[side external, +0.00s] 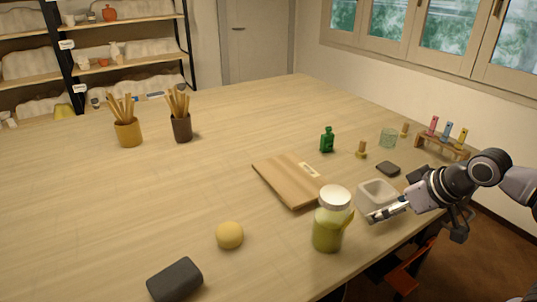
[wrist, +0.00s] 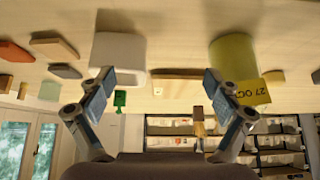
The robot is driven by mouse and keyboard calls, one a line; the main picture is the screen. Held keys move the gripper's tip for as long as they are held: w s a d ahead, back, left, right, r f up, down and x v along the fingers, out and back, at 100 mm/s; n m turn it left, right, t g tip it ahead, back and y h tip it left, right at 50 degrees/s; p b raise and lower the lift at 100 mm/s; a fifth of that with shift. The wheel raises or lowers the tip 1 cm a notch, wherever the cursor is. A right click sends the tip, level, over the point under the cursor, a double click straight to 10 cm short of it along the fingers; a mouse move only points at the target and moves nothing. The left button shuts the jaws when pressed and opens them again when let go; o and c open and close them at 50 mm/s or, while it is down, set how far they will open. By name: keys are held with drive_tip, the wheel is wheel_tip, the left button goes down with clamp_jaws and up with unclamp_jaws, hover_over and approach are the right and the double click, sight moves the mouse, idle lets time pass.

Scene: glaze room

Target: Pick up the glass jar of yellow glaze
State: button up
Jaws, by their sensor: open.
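The glass jar of yellow glaze (side external: 327,236) stands upright near the table's front edge, with a white lid (side external: 335,197) and a yellow tag at its side. In the wrist view, which looks upside down, the jar (wrist: 232,54) is at the right, its tag (wrist: 252,92) reading "27 OC". My gripper (side external: 384,212) is open and empty, right of the jar and apart from it, by the near side of a white square dish. In the wrist view my gripper (wrist: 160,82) has its fingers spread, the right one in front of the jar's edge.
The white dish (side external: 371,190) is close to my gripper. Beyond are a wooden board (side external: 283,181), green bottle (side external: 327,143), glass tumbler (side external: 388,138), dark stone (side external: 388,168) and tube rack (side external: 428,145). A yellow ball (side external: 230,235) and dark block (side external: 175,279) lie left. The left middle is clear.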

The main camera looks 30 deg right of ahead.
sight(334, 208)
drive_tip(key=w+a+r+n+g, duration=0.2)
drive_tip(key=a+r+n, duration=0.1)
drive_tip(key=n, duration=0.3)
drive_tip(key=w+a+r+n+g+h, duration=0.1)
drive_tip(key=w+a+r+n+g, duration=0.1)
drive_tip(key=a+r+n, duration=0.2)
drive_tip(key=w+a+r+n+g, duration=0.1)
drive_tip(key=a+r+n, duration=0.3)
drive_tip(key=n, duration=0.6)
drive_tip(key=shift+w+a+r+g+h, duration=0.15)
drive_tip(key=shift+w+a+g+h, duration=0.2)
drive_tip(key=shift+a+g, duration=0.5)
drive_tip(key=shift+f+n, duration=0.2)
drive_tip(key=shift+n, duration=0.1)
drive_tip(key=shift+d+f, duration=0.3)
drive_tip(key=shift+f, duration=1.4)
drive_tip(key=shift+d+f, duration=0.3)
drive_tip(key=shift+f, duration=1.4)
drive_tip(key=shift+d+f, duration=0.3)
drive_tip(key=shift+f, duration=1.4)
drive_tip(key=c, duration=1.9)
drive_tip(key=shift+r, duration=0.1)
